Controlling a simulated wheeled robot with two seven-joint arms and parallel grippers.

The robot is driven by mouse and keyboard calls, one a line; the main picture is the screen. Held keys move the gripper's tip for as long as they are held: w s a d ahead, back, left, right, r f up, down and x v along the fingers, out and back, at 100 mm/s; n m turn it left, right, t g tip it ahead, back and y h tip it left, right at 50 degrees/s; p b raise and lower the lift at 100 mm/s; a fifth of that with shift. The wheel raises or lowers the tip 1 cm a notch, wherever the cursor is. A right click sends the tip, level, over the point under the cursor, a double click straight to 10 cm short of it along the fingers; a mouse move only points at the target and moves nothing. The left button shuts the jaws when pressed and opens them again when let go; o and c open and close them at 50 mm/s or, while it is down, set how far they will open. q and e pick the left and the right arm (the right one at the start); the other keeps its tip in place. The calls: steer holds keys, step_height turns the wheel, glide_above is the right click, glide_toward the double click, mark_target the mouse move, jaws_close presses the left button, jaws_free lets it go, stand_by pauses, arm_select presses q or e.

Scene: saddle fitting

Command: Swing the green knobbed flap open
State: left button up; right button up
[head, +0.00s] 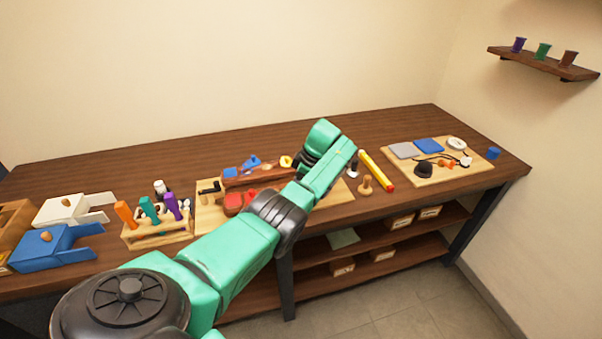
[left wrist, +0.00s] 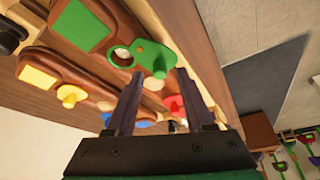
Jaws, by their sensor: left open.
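The green flap (left wrist: 148,52) shows in the left wrist view on a long brown wooden piece (left wrist: 105,40) with a green patch. It has a rounded green knob (left wrist: 160,68) and lies beside a round hole edged in green. My left gripper (left wrist: 160,77) is open, its two fingers pointing towards the flap with the knob roughly between their tips in the picture. I cannot tell whether they touch it. In the head view my left arm reaches over the bench and hides the green flap and the gripper. My right gripper is not in view.
A similar brown piece with a yellow knob (left wrist: 70,95) lies beside the green one. In the head view, blue (head: 250,162) and red parts (head: 233,204) lie left of my arm. A yellow-and-red stick (head: 376,170) and a wooden peg (head: 366,185) lie right of it.

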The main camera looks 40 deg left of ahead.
arm_select(q)
steer(key=b+v, duration=0.3)
steer(key=v, duration=1)
steer(key=shift+r, duration=0.2)
steer(key=shift+d, duration=0.1)
